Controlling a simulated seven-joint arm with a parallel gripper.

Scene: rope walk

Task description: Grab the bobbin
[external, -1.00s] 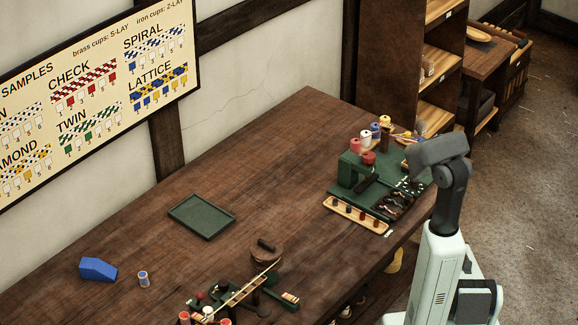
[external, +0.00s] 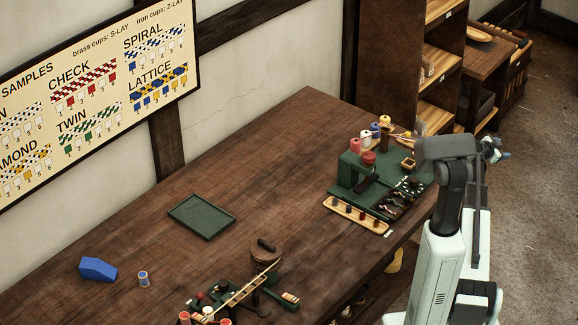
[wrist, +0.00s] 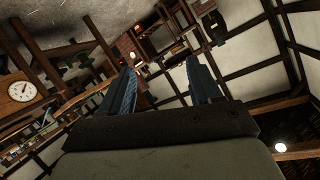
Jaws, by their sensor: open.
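A small bobbin (external: 143,278) with blue thread and pale ends stands upright on the table at the lower left, right of a blue block. Other thread spools, red (external: 368,158), white, blue and yellow, are at the green stand, so I cannot tell which one the task means. My gripper (external: 495,150) is far to the right, beyond the table edge and partly behind my arm. In the wrist view my gripper (wrist: 160,63) shows two blue fingers apart with nothing between them. No bobbin can be made out near them there.
The blue block (external: 98,269) and an empty green tray (external: 202,217) lie on the table (external: 290,140). A dark braiding tool with red and white spools (external: 235,295) is at the front. The green stand (external: 350,180) and wooden tray (external: 357,214) are by my arm. Mid-table is mostly clear.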

